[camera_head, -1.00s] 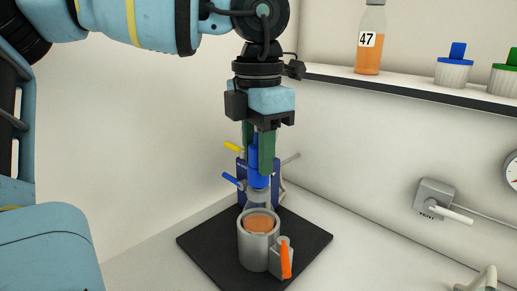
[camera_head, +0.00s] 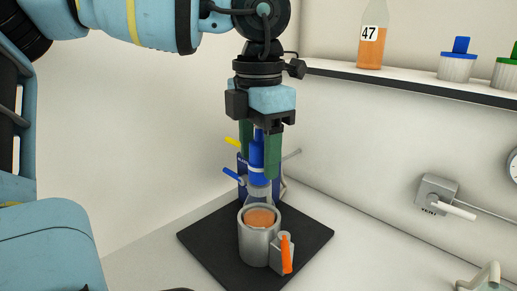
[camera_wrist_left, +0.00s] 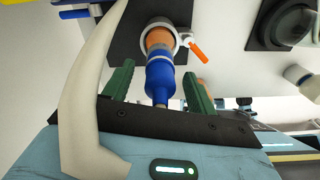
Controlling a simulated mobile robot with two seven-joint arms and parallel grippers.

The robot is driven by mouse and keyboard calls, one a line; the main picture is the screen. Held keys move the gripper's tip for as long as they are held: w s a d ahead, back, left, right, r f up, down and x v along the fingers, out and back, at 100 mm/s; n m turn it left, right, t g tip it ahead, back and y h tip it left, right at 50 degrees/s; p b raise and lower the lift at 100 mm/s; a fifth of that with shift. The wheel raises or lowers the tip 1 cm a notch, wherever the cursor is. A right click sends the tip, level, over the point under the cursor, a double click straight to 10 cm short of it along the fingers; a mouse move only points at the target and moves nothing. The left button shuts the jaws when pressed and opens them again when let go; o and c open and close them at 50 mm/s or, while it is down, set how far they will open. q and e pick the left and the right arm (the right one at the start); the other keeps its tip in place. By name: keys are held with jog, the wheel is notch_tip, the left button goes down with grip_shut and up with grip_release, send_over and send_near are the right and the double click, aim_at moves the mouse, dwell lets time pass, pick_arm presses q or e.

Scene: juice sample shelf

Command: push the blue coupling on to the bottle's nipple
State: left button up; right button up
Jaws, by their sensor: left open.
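The blue coupling (camera_head: 257,165) stands upright above the bottle (camera_head: 259,217), which holds orange juice and sits in a metal cup (camera_head: 255,247). The coupling's lower end meets the bottle's clear top; I cannot tell how far it is seated on the nipple, which is hidden. My left gripper (camera_head: 258,168) points down with its green fingers spread on either side of the coupling, with gaps between. In the left wrist view the coupling (camera_wrist_left: 160,78) lies between the open fingers (camera_wrist_left: 158,85), in line with the bottle (camera_wrist_left: 160,38). My right gripper is not in view.
The cup has an orange-handled clamp (camera_head: 286,255) and stands on a black mat (camera_head: 210,249). A blue stand with yellow (camera_head: 233,142) and blue (camera_head: 232,174) levers is close behind the gripper. A shelf (camera_head: 400,82) holds bottle 47 (camera_head: 371,40) and capped jars.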

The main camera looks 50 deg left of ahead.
aim_at(258, 142)
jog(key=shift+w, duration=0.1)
pick_arm(q)
notch_tip(258, 142, up, 7)
jog(key=shift+f, duration=0.15)
jog(key=shift+r, duration=0.35)
jog(key=shift+r+p, duration=0.25)
jog(key=shift+p, duration=0.05)
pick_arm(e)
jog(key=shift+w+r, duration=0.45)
pick_arm(q)
jog(key=shift+f, duration=0.1)
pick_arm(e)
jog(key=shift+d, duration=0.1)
